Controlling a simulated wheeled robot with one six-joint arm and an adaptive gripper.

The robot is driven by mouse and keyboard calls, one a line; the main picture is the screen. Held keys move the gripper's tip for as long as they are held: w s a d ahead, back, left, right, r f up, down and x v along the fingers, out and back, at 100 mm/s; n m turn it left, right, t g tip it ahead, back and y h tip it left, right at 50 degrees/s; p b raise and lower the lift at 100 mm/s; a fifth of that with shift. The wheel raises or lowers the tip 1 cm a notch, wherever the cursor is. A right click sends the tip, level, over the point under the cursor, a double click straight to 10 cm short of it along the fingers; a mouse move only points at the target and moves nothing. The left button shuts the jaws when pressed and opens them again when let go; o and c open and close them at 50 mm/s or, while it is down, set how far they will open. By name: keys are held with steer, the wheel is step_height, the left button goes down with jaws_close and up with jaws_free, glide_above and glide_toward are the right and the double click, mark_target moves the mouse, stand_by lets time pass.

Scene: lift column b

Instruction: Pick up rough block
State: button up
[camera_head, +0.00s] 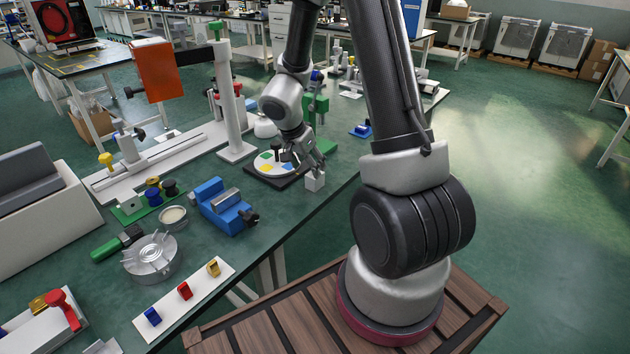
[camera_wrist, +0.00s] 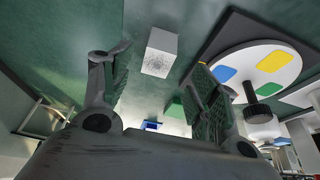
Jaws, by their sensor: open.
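A small pale grey block (camera_head: 315,182) stands on the green tabletop near its right edge, just below my gripper (camera_head: 309,163) in the head view. In the wrist view the block (camera_wrist: 160,50) shows a speckled, rough-looking face. It lies between the lines of the two spread fingers of my gripper (camera_wrist: 160,68), beyond their tips. The fingers are open and nothing is between them. I cannot tell the exact gap from the fingertips to the block.
A round white disc with coloured patches (camera_head: 262,181) on a dark square base sits close left of the block; it also shows in the wrist view (camera_wrist: 233,62). A blue vise (camera_head: 222,206) stands further left. A white post (camera_head: 231,110) rises behind. The table edge is close on the right.

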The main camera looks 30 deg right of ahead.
mark_target(315, 180)
steer(key=x, duration=0.7)
steer(key=shift+s+d+f, duration=0.1)
steer(key=shift+s+f, duration=0.05)
steer(key=c, duration=1.2)
